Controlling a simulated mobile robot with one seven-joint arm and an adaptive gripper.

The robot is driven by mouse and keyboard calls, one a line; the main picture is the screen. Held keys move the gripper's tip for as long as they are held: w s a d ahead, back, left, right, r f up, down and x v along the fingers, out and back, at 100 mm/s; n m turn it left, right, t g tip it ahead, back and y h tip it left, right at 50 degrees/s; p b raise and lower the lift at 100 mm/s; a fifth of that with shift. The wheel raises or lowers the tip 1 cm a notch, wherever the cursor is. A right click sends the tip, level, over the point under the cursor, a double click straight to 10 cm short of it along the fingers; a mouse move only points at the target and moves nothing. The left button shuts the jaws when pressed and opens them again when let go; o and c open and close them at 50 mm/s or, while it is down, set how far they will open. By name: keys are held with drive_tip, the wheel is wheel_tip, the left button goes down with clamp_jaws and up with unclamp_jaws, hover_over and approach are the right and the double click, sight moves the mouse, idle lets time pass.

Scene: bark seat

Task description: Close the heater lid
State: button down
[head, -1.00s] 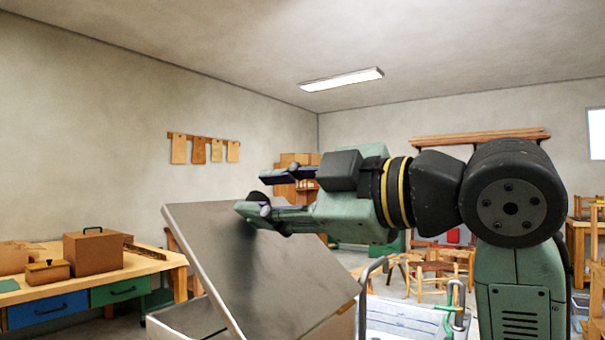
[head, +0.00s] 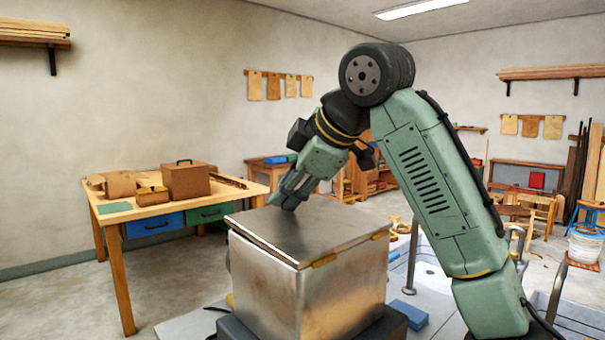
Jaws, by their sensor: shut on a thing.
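The heater is a square metal box (head: 285,298) at the lower middle of the head view. Its flat grey metal lid (head: 320,232) lies level, or nearly so, over the box top. Small orange-brown hinge pieces show along its right front edge. A thin dark line runs under the left front edge; I cannot tell if a small gap is left. My gripper (head: 284,203) points down at the lid's far edge, its fingers close together and shut on the lid there. The exact grip is partly hidden.
A wooden workbench (head: 103,219) with boxes and blue and green drawers stands at the left. A blue block (head: 409,314) lies right of the heater. Metal rails (head: 412,262) rise nearby. Clear floor lies between bench and heater.

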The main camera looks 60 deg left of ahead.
drive_tip(key=shift+s+a+f, duration=0.1)
drive_tip(key=shift+a+f, duration=0.3)
drive_tip(key=shift+a, duration=0.2)
drive_tip(key=shift+f, duration=0.1)
drive_tip(key=c, duration=1.7)
unclamp_jaws()
drive_tip(key=o, duration=0.4)
drive_tip(key=shift+s+a+f+h, duration=0.1)
drive_tip(key=shift+a+f+h, duration=0.2)
drive_tip(key=shift+a, duration=0.1)
drive_tip(key=shift+c, duration=0.2)
drive_tip(key=shift+d+r, duration=0.1)
drive_tip(key=shift+r, duration=0.05)
drive_tip(key=v, duration=1.2)
drive_tip(key=shift+d, duration=0.1)
